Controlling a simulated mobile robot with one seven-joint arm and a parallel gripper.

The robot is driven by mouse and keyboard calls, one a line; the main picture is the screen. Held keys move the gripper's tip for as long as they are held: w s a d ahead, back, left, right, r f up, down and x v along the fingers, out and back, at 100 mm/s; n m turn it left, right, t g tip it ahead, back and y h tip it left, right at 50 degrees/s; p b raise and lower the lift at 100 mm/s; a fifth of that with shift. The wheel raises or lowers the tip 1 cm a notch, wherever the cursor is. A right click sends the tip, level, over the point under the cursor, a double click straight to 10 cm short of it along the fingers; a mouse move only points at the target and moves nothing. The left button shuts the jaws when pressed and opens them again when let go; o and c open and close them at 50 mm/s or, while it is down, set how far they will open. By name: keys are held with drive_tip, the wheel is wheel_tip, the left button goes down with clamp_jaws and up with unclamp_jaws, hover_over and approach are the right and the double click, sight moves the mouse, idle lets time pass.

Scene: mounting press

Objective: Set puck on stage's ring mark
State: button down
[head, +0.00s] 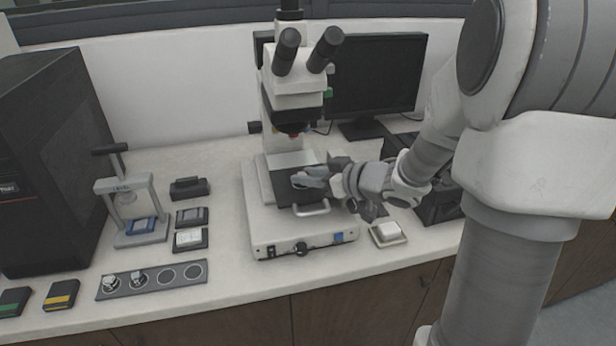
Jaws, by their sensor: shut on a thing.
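My gripper (304,182) is over the dark stage (287,199) of the white microscope (257,217), low and close to the stage plate. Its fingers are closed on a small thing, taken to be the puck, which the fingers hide. I cannot tell whether the puck touches the stage. The ring mark on the stage does not show. Two other small metallic pieces, a left one (111,284) and a right one (138,278), sit on the grey strip holder (153,291) at the front left.
The holder's two right-hand rings are empty. A small press (138,210) with a blue pad stands at the left, beside dark boxes (190,239). A white block (388,229) lies on a small tray right of the microscope. The eyepieces (306,51) rise above the stage. A monitor (378,75) stands behind.

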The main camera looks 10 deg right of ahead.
drive_tip(key=shift+f, duration=0.1)
drive_tip(key=shift+f, duration=0.15)
drive_tip(key=c, duration=0.6)
unclamp_jaws()
drive_tip(key=shift+o, duration=0.2)
drive_tip(key=shift+r, duration=0.25)
drive_tip(key=shift+s+d+r, duration=0.2)
drive_tip(key=shift+d, duration=0.05)
drive_tip(key=p+v, duration=0.2)
drive_tip(key=v, duration=0.9)
drive_tip(key=shift+s+p, duration=0.25)
drive_tip(key=shift+p, duration=0.05)
